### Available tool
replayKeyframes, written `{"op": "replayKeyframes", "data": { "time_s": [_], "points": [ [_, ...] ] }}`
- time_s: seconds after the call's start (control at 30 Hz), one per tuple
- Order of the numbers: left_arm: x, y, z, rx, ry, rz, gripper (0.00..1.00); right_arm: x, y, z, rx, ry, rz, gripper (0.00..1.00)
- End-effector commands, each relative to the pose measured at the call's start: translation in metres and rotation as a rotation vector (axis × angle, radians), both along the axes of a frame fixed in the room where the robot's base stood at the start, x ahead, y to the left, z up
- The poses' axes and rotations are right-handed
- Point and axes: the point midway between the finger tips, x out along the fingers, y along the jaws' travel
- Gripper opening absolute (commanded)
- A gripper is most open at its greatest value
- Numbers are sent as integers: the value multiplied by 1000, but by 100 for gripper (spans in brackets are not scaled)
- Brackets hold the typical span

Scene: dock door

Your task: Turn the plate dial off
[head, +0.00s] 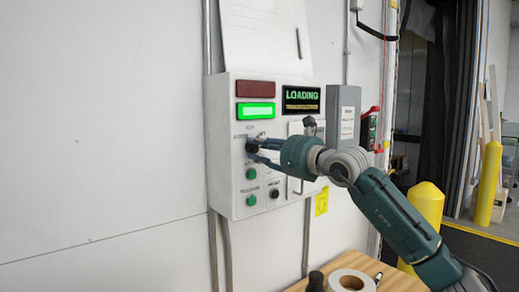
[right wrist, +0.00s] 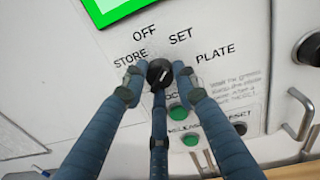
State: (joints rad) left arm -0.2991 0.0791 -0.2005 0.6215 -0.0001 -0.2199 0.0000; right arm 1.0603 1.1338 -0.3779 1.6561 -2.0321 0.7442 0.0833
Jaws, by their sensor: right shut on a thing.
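The black plate dial (right wrist: 159,70) is on the control box, below printed labels STORE, OFF, SET and PLATE in the right wrist view. In the head view the dial (head: 251,147) is partly hidden by the fingers. My right gripper (head: 257,149) reaches it from the right and is shut on it. In the right wrist view the gripper (right wrist: 159,77) has fingers on both sides of the dial and one below. A pale mark shows on the dial, but I cannot tell which label it points to. My left gripper is not in view.
The control box (head: 222,185) has a lit green lamp (head: 256,110), a dark red lamp (head: 255,89), a LOADING display (head: 301,99) and green buttons (head: 251,174) under the dial. A wooden table with a tape roll (head: 351,281) stands below. Yellow posts (head: 425,210) stand right.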

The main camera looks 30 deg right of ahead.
Motion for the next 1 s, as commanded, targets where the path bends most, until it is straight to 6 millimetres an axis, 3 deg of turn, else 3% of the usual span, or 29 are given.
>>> {"op": "replayKeyframes", "data": {
  "time_s": [0.37,1.0],
  "points": [
    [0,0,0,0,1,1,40,-1,0,4,-113,-17,-1,2],
    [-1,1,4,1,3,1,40,-1,1,6,-648,-62,-3,2]
  ]
}}
